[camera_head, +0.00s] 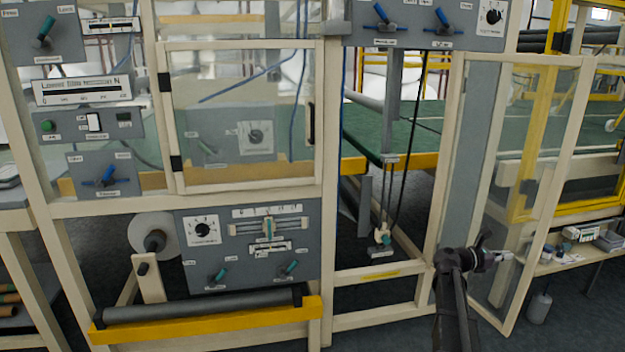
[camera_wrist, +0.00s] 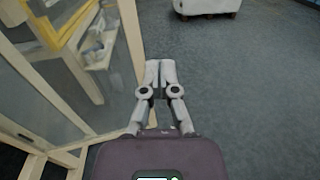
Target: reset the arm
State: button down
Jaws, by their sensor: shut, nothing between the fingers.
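My arm rises at the lower right of the head view, in front of the machine's right side. My gripper (camera_head: 505,256) points right, in front of the clear framed door on the right. In the wrist view my gripper (camera_wrist: 160,68) is shut, with its two grey fingertips together and nothing between them. Grey floor lies beyond the fingertips.
The cream-framed door (camera_head: 541,170) stands close behind my gripper; its frame also shows at left in the wrist view (camera_wrist: 133,45). A shelf with small items (camera_head: 583,234) is at right. A grey control panel (camera_head: 250,245) and a roller (camera_head: 200,304) are at left. Open floor (camera_wrist: 255,90) lies right.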

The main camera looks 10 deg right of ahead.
jog(key=s+a+f+m+y, duration=0.1)
jog(key=a+f+m+y, duration=0.3)
jog(key=a, duration=0.4)
jog(key=s+a+f+m+t+y, duration=0.1)
jog(key=s+a+f+m+y, duration=0.15)
jog(key=a+f, duration=0.45)
jog(key=s+a+f+m+y, duration=0.1)
jog(key=a+f+m+y, duration=0.3)
jog(key=a, duration=0.6)
jog(key=s+a+f+m+y, duration=0.2)
jog(key=s+a+m+y, duration=0.2)
jog(key=a, duration=0.8)
jog(key=s+a+f+m+y, duration=0.2)
jog(key=s+a+m+y, duration=0.15)
jog(key=a, duration=0.75)
notch_tip(320, 180, up, 23)
jog(key=p, duration=2.2)
jog(key=shift+f, duration=0.1)
